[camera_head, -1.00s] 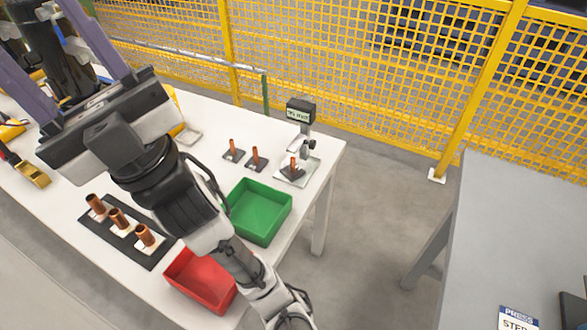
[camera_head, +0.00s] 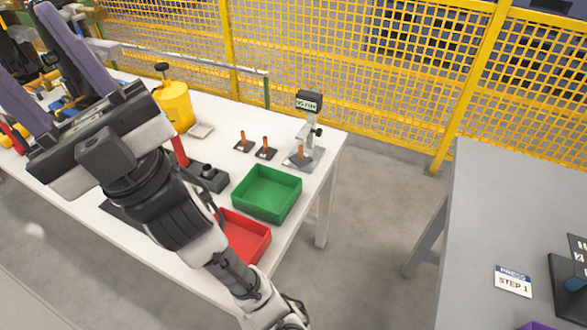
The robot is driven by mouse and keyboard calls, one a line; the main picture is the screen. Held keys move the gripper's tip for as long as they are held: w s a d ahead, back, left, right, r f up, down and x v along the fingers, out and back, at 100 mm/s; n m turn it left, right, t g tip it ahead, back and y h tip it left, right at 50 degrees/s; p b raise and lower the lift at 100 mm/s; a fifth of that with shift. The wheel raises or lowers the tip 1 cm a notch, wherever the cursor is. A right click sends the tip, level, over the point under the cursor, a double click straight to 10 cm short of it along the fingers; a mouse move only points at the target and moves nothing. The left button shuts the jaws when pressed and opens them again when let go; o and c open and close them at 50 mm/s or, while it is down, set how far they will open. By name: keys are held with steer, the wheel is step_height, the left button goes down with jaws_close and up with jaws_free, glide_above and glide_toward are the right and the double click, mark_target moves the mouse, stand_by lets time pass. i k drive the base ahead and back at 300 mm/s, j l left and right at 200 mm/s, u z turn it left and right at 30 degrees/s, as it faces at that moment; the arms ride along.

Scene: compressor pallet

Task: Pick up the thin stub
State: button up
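The left one (camera_head: 243,138) and the middle one (camera_head: 265,143) stand side by side. The right one (camera_head: 301,152) stands on the base of a stand with a small display (camera_head: 309,102). I cannot tell which is the task's stub. My gripper (camera_head: 25,45) is at the upper left, its two purple fingers wide apart. I see nothing held between them. It is well left of the stubs and apart from them.
A green bin (camera_head: 267,207) and a red bin (camera_head: 245,245) sit near the table's front edge (camera_head: 195,284). A yellow mesh fence (camera_head: 380,70) runs behind. A grey table (camera_head: 500,215) stands at the right.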

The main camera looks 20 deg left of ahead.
mark_target(300, 159)
steer(key=k+u, duration=0.15)
steer(key=u, duration=0.25)
steer(key=k+u, duration=0.15)
steer(key=u, duration=0.25)
steer(key=i+u, duration=0.35)
steer(key=i+j+u, duration=0.1)
steer(key=u, duration=0.3)
steer(key=i+l, duration=0.1)
steer(key=l, duration=0.5)
